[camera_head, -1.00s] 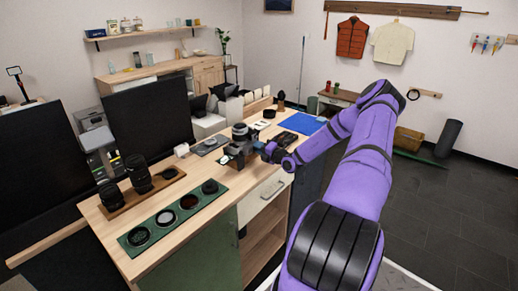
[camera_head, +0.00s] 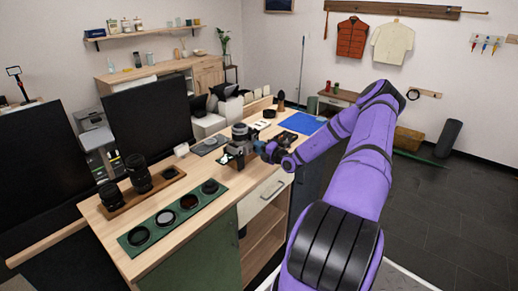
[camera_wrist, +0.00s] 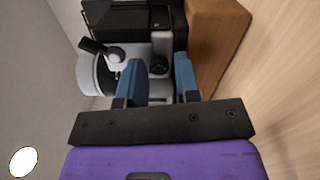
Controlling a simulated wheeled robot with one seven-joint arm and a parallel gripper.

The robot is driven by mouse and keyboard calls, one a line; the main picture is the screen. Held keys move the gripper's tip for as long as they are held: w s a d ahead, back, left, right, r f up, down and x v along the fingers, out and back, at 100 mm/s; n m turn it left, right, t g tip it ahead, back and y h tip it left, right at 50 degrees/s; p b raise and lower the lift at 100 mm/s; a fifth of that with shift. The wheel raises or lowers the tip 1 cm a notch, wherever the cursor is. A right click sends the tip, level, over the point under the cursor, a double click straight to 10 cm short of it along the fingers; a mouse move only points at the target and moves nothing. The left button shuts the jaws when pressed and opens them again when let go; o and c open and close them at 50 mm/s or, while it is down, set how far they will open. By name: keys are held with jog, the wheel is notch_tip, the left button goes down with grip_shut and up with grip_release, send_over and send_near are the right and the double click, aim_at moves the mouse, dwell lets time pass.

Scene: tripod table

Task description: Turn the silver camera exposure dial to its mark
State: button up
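The camera (camera_head: 240,132), grey and black, stands on the wooden workbench, just left of my gripper (camera_head: 262,147). In the wrist view the camera's black body (camera_wrist: 130,18) shows at the top, with silver-grey parts below it. A small dark round knob (camera_wrist: 159,66) lies between or just beyond the blue fingertips of my gripper (camera_wrist: 158,64). A silver round part (camera_wrist: 114,56) with a black lever sits left of the fingers. The fingers are apart; I see no clear contact with the knob. I cannot tell for sure which part is the exposure dial, and its mark is not readable.
A brown wooden block (camera_wrist: 214,42) stands close to the right finger. The bench top (camera_head: 105,219) also holds a lens rack (camera_head: 127,200), a green filter tray (camera_head: 164,231) and a blue mat (camera_head: 303,123). Free room lies above the bench's front edge.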

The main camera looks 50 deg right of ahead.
jog(key=shift+s, duration=0.1)
jog(key=s, duration=1)
jog(key=shift+s+d, duration=0.3)
